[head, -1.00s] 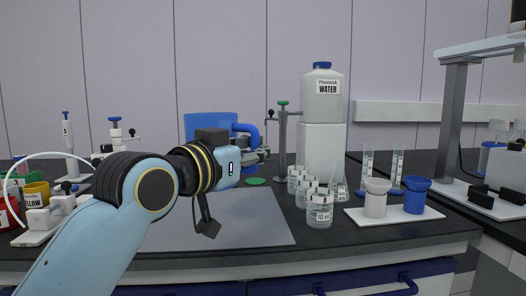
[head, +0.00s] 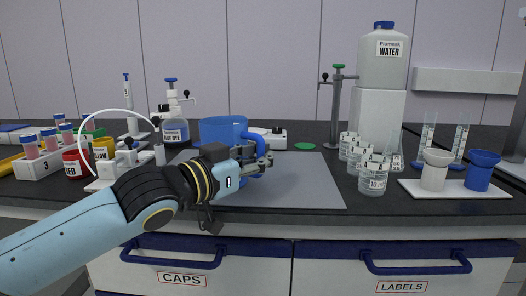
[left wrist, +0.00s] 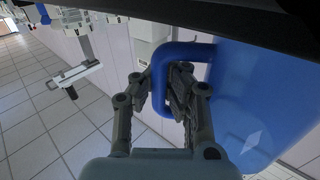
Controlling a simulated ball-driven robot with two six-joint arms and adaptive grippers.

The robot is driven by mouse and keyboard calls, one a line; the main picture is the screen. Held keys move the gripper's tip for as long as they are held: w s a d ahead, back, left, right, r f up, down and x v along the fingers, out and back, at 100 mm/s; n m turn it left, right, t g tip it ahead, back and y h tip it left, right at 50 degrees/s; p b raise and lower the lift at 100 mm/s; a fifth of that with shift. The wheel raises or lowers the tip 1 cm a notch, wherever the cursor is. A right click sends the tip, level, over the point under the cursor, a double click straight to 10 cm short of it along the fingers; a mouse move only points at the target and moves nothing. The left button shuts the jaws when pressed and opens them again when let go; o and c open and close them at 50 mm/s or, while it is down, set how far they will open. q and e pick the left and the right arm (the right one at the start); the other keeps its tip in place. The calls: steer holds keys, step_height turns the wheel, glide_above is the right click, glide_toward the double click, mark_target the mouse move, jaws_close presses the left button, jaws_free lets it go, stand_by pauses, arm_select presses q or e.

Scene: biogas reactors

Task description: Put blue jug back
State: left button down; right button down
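The blue jug (head: 222,129) is at the left back of the grey mat (head: 300,185) on the bench in the head view. Its handle points right. My left gripper (head: 265,162) is at the handle. In the left wrist view, the fingers (left wrist: 160,95) close on the blue handle (left wrist: 158,78), with one finger inside the loop and one outside; the jug's body (left wrist: 255,100) fills the right side. My arm hides the jug's lower part, so I cannot tell whether it touches the mat. My right gripper is not in view.
A blue dye bottle (head: 174,131) and a pump stand (head: 132,110) are behind left. A tube rack (head: 40,163) and a red cup (head: 75,164) stand left. Several glass jars (head: 373,180), a water container (head: 383,58) and funnels on a white tray (head: 455,188) stand right. The mat's right part is clear.

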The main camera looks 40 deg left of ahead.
arm_select(q)
steer(key=shift+r, duration=0.1)
steer(key=c, duration=1.5)
jaws_free()
steer(key=shift+f, duration=0.2)
